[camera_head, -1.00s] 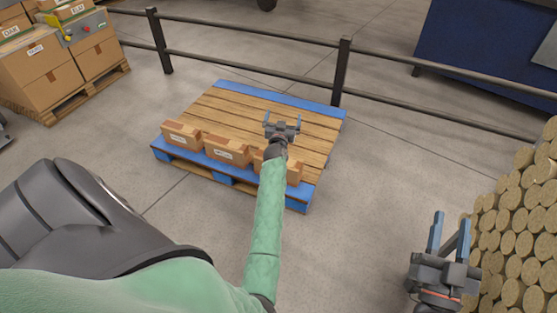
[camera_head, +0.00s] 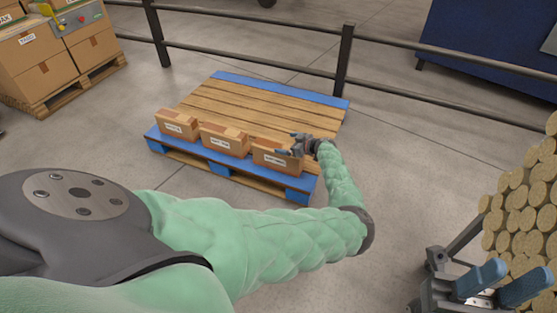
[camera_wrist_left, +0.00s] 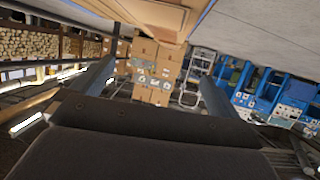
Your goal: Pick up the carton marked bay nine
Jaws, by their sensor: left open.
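Three brown cartons stand in a row along the front edge of a pallet in the head view: a left one (camera_head: 177,124), a middle one (camera_head: 223,138) and a right one (camera_head: 268,159). Each has a white label on its front, too small for me to read surely, so I cannot confirm which is bay nine. My left gripper (camera_head: 287,148) is open at the right carton's upper right; I cannot tell if it touches. In the left wrist view its fingers (camera_wrist_left: 153,88) are apart with nothing between them. My right gripper (camera_head: 503,285) is open and empty at the lower right.
The wooden pallet (camera_head: 262,104) with blue edge boards is bare behind the cartons. A dark rail fence (camera_head: 250,63) runs behind it. Stacked logs (camera_head: 525,205) stand at the right, beside my right gripper. More cartons (camera_head: 35,65) sit on a pallet at the upper left.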

